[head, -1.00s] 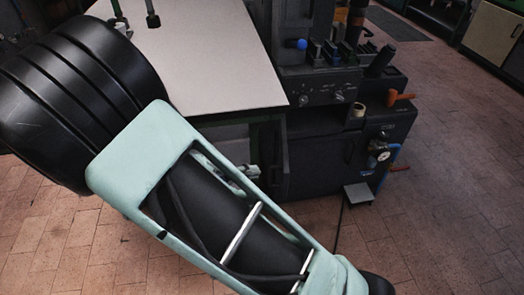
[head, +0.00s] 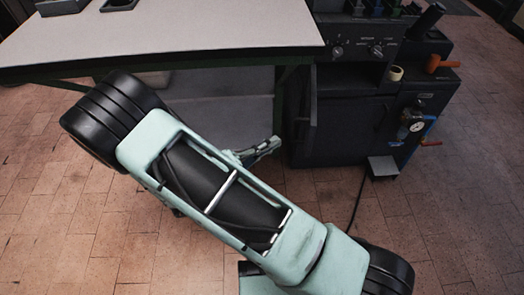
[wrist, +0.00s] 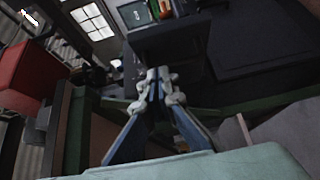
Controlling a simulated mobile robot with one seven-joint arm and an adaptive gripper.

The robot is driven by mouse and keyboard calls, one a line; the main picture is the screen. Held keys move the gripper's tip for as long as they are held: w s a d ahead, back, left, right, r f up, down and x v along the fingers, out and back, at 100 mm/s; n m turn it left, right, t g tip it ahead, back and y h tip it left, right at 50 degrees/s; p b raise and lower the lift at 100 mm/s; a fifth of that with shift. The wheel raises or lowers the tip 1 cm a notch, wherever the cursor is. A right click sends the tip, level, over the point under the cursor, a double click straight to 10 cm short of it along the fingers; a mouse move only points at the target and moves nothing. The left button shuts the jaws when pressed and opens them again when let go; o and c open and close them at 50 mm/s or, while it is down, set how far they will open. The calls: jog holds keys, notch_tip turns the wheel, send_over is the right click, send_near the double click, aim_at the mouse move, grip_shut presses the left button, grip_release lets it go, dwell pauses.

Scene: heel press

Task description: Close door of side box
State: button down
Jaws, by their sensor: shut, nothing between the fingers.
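The side box appears to be the dark cabinet (head: 345,125) under the machine's control panel, at the right of the table in the head view. A narrow upright edge shows at its left side; I cannot tell how far its door stands open. My gripper (head: 275,144) is low in front of the bench, just left of the cabinet, with its tip pointing toward it. In the wrist view my gripper (wrist: 157,78) is shut and empty. A large dark panel (wrist: 262,40) lies beyond it at the upper right; I cannot tell whether it is the door.
The pale-topped table (head: 200,32) stands at the left, with green legs and a grey panel below. A small pedal plate (head: 383,166) with a cable sits on the brick floor (head: 455,200). A gauge (head: 415,126) and orange handle (head: 440,64) stick out at the cabinet's right.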

aim_at(294, 139)
jog(key=w+d+b, duration=0.1)
jog(key=d, duration=0.6)
jog(key=shift+w, duration=0.2)
jog(key=shift+d, duration=0.2)
